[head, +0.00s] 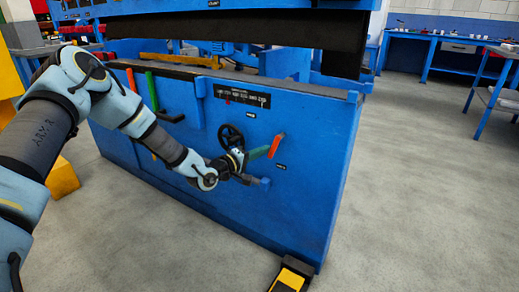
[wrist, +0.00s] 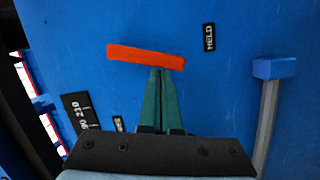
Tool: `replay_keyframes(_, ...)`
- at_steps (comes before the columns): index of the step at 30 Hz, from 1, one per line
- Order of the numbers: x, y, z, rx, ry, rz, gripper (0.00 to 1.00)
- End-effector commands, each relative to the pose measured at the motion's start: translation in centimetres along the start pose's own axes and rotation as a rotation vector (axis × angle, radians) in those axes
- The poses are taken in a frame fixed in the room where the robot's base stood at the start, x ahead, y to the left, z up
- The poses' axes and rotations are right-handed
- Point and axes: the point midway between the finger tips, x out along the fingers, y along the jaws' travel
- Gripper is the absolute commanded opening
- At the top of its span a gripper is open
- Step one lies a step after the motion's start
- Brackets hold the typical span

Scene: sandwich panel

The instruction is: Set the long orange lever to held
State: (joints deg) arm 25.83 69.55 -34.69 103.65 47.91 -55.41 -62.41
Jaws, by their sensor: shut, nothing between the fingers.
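The long orange lever (head: 277,145) is on the front of the blue panel. In the wrist view the orange lever (wrist: 146,56) lies nearly level across the picture, its right end slightly lower. A black "HELD" label (wrist: 209,37) is beyond its right end; the label also shows small in the head view (head: 281,166). My gripper (head: 266,151) is shut and empty. Its green fingertips (wrist: 160,72) are together at the lever's near edge, right of its middle; I cannot tell whether they touch it. A second label (wrist: 118,124) is partly hidden by my gripper.
A grey rod with a blue block end (wrist: 275,68) stands right of my gripper. A black handwheel (head: 231,136) and a dark label strip (head: 242,96) are on the panel. Green (head: 152,92) and red (head: 131,79) bars are farther left. The floor right of the panel is clear.

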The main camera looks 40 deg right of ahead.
Motion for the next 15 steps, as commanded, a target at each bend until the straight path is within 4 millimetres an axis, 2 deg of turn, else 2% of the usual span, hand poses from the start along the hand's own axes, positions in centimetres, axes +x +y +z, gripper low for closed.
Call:
replay_keyframes(6, 0.2, -0.6, 0.9, -0.148, 0.000, 0.036, 0.00)
replay_keyframes(15, 0.4, -0.7, 1.6, -0.261, 0.000, 0.066, 0.00)
